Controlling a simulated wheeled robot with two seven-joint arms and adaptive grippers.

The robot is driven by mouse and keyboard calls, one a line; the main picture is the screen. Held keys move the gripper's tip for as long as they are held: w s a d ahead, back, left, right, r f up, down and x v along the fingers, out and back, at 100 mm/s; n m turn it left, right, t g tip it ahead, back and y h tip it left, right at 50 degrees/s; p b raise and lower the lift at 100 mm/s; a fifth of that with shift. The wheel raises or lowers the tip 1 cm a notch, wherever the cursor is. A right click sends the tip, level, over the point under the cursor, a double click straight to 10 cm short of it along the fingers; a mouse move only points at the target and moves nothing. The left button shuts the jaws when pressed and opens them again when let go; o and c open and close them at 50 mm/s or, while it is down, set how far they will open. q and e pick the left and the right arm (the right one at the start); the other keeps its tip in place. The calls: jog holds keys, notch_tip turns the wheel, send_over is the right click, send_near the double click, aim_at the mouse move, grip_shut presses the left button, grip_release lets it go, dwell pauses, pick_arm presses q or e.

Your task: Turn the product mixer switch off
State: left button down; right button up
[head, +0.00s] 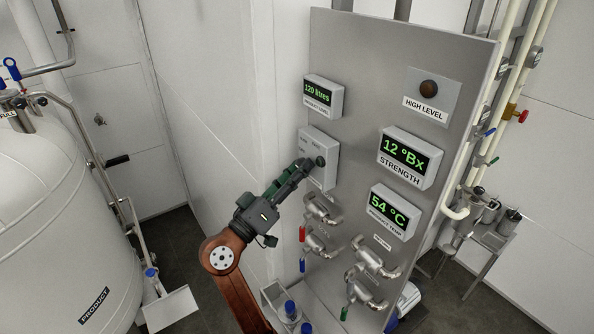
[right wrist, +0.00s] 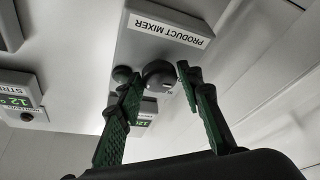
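The product mixer switch is a dark round knob (right wrist: 158,77) in the right wrist view, beside the upside-down PRODUCT MIXER label (right wrist: 172,27). In the head view it is hidden behind my right gripper (head: 304,164), at the grey control box (head: 318,146). In the right wrist view my right gripper (right wrist: 160,72) is open, with one green finger on each side of the knob. Whether either finger touches the knob cannot be told. My left gripper is in neither view.
Displays (head: 404,158) and a HIGH LEVEL lamp (head: 428,89) share the steel panel (head: 360,60). Pipe valves (head: 322,209) protrude below. A large white tank (head: 50,220) stands left.

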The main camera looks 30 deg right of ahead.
jog(key=shift+o, duration=1.4)
notch_tip(320, 180, up, 10)
jog(key=a+f+m+g+y+b, duration=0.2)
jog(key=a+f+m+g+b, duration=0.25)
jog(key=a+f+m, duration=0.5)
jog(key=d+m+p, duration=0.1)
jog(key=d+p, duration=0.1)
jog(key=d, duration=0.7)
jog(key=shift+m+g+y, duration=0.3)
jog(key=shift+m+g, duration=0.05)
jog(key=shift+g, duration=0.1)
jog(key=shift+w+d+f, duration=0.1)
